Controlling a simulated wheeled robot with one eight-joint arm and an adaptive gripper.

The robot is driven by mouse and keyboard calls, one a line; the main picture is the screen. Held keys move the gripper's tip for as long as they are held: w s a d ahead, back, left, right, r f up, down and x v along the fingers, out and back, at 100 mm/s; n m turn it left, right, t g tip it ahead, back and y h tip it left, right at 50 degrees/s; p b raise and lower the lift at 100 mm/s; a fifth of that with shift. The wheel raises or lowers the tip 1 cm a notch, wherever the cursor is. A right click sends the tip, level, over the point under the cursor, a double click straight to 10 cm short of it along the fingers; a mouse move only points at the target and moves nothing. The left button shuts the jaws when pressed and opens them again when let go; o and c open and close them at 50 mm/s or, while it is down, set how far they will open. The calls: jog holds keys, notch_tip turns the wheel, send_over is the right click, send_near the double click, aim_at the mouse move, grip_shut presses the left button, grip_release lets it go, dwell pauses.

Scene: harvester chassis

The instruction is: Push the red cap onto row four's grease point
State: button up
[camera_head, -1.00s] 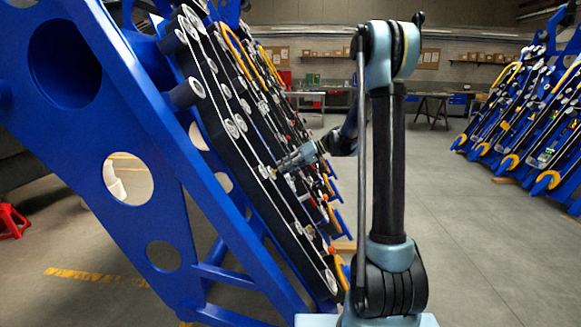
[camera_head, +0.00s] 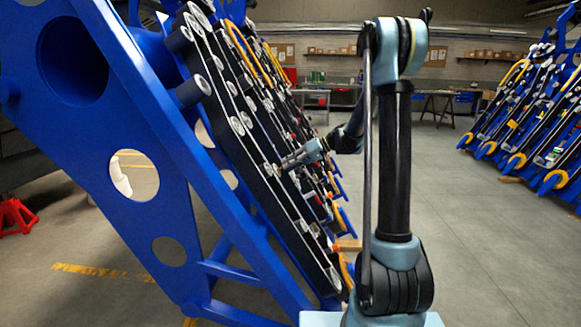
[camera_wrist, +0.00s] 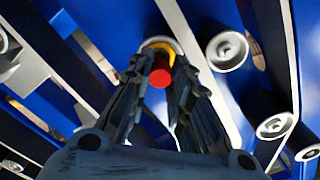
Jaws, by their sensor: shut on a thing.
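My gripper (camera_wrist: 160,90) is shut on the red cap (camera_wrist: 161,72), which shows between the fingertips in the wrist view. Just beyond the cap is a pale rounded part with a yellow edge (camera_wrist: 162,44); I cannot tell whether the cap touches it or whether it is the grease point. In the head view my gripper (camera_head: 283,165) reaches left to the row units on the blue harvester chassis (camera_head: 160,130). The cap is too small to make out there.
Metal rollers (camera_wrist: 227,51) stand close to the right of my gripper in the wrist view. A second blue chassis (camera_head: 535,115) stands at the right. A red jack stand (camera_head: 15,216) is at far left. The grey floor between is open.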

jog(key=shift+a+f, duration=0.1)
jog(key=shift+a, duration=0.1)
jog(key=shift+x, duration=0.85)
jog(key=shift+v, duration=2.15)
jog(key=shift+a+f, duration=0.1)
jog(key=shift+a, duration=0.1)
jog(key=shift+x, duration=0.8)
jog(key=shift+x, duration=1.1)
jog(key=o, duration=0.8)
